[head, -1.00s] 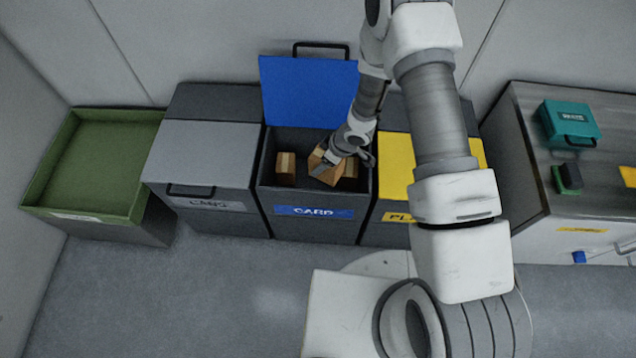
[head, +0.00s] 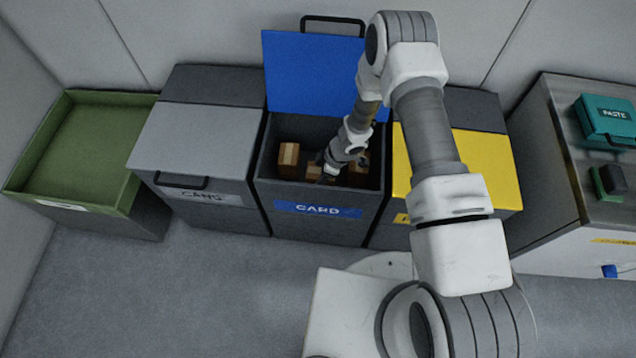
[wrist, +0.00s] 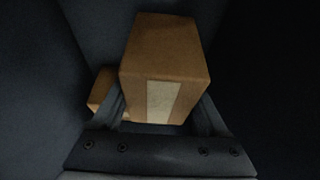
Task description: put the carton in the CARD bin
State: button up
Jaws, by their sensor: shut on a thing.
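The CARD bin (head: 318,211) stands open, its blue lid (head: 315,75) raised at the back. My gripper (head: 327,174) reaches down inside the bin, between its walls. In the wrist view my gripper (wrist: 165,118) is shut on a brown carton (wrist: 165,50) with a pale tape strip. In the head view the held carton (head: 313,171) shows only partly beside the gripper, below the bin's rim. Another carton (head: 289,154) lies at the bin's left and one (head: 358,172) at its right. I cannot tell whether the held carton touches the floor.
The closed grey CANS bin (head: 195,145) is on the left, with an open green-rimmed bin (head: 85,145) beyond it. A yellow-lidded bin (head: 470,165) is on the right. A metal-topped cabinet (head: 560,130) carries a teal PASTE case (head: 606,118).

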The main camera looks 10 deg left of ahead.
jog(key=shift+f+b, duration=0.6)
jog(key=shift+f, duration=1.2)
jog(key=shift+f, duration=0.1)
jog(key=o, duration=1.4)
jog(key=shift+c, duration=0.2)
jog(key=shift+d+r, duration=0.1)
jog(key=shift+r, duration=0.4)
jog(key=p+v, duration=0.4)
jog(key=v, duration=0.7)
jog(key=shift+r+p, duration=0.1)
jog(key=shift+p, duration=0.2)
